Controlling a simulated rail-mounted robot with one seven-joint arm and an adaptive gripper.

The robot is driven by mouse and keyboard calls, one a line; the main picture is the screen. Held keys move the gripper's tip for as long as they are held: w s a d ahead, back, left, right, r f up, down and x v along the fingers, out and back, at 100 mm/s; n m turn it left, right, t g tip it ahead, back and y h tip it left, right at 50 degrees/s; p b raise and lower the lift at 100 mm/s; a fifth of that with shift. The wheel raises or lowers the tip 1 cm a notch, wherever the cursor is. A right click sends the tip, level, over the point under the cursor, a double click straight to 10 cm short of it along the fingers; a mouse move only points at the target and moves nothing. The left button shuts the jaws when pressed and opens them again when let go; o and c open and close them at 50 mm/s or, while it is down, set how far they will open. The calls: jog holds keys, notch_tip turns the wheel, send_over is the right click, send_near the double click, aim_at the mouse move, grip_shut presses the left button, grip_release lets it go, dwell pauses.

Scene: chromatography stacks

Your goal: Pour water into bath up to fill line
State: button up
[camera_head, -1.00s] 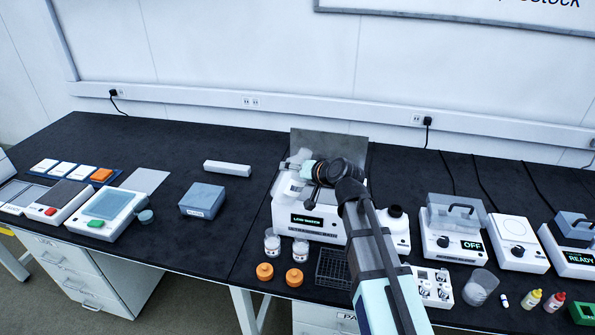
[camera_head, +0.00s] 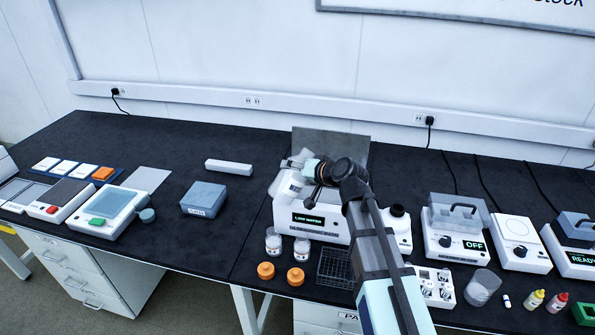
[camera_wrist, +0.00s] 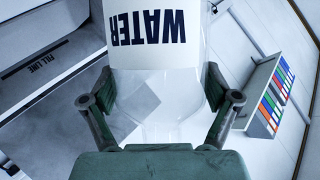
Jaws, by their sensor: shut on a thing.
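The bath (camera_head: 338,236) is a white unit with an open lid standing up behind it. Its green display (camera_head: 308,219) appears to read LOW WATER. My gripper (camera_head: 297,166) is above the bath's left part. In the wrist view my gripper (camera_wrist: 160,88) is shut around a clear container (camera_wrist: 158,45) with a white WATER label, which reads upside down there. The bath also shows at left in the wrist view (camera_wrist: 75,78), with a FILL LINE mark (camera_wrist: 38,63) on its inner wall. The container is hard to make out in the head view, and the water level cannot be told.
Two clear jars (camera_head: 273,243) (camera_head: 301,249), orange caps (camera_head: 266,270) and a wire rack (camera_head: 334,268) stand before the bath. A blue-grey box (camera_head: 203,199) lies left. A device reading OFF (camera_head: 455,236) stands right. The bench between box and bath is clear.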

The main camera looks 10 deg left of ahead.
jog(key=shift+a+f+m+y, duration=0.1)
jog(key=shift+m+y, duration=0.2)
jog(key=shift+y, duration=0.1)
jog(key=shift+s+a+f+m+b, duration=0.15)
jog(key=shift+f+m+b, duration=0.15)
jog(key=shift+m+b, duration=0.15)
dwell(0.4)
jog(key=shift+f+m+g+y+b, duration=0.3)
jog(key=shift+g+y+b, duration=0.1)
jog(key=shift+y, duration=0.1)
jog(key=shift+f, duration=0.1)
jog(key=shift+f+m+y+b, duration=0.25)
jog(key=shift+m+y+b, duration=0.05)
jog(key=shift+m+b, duration=0.05)
dwell(0.5)
